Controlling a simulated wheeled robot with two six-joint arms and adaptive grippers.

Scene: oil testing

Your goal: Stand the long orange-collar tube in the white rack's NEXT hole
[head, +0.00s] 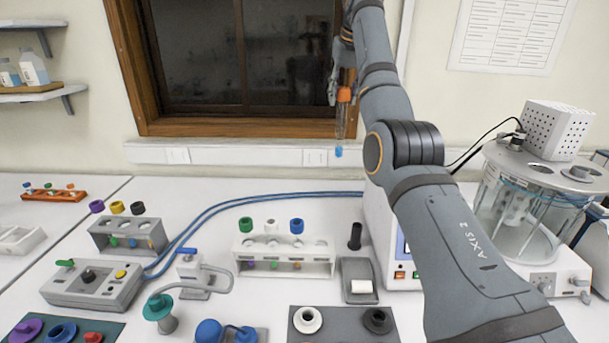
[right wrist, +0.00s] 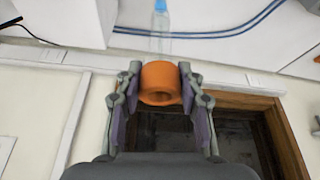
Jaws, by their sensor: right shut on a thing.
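The long orange-collar tube (head: 341,120) hangs upright in the air in front of the window's right side, its blue tip down. My right gripper (head: 343,88) is shut on its orange collar. In the right wrist view the orange collar (right wrist: 161,83) sits between both fingers of my right gripper (right wrist: 160,88), the clear body and blue tip beyond. The white rack (head: 283,268) stands on the bench well below and left of the tube, apart from it. Green, white and blue collars stick up from its left holes; its rightmost hole looks empty. My left gripper is not in view.
A grey rack (head: 128,246) with purple, yellow and black collars stands left. A black-topped post (head: 355,237) and small grey stand (head: 359,280) are right of the white rack. A glass bath (head: 525,215) is at far right. Blue hoses (head: 240,200) cross behind the racks.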

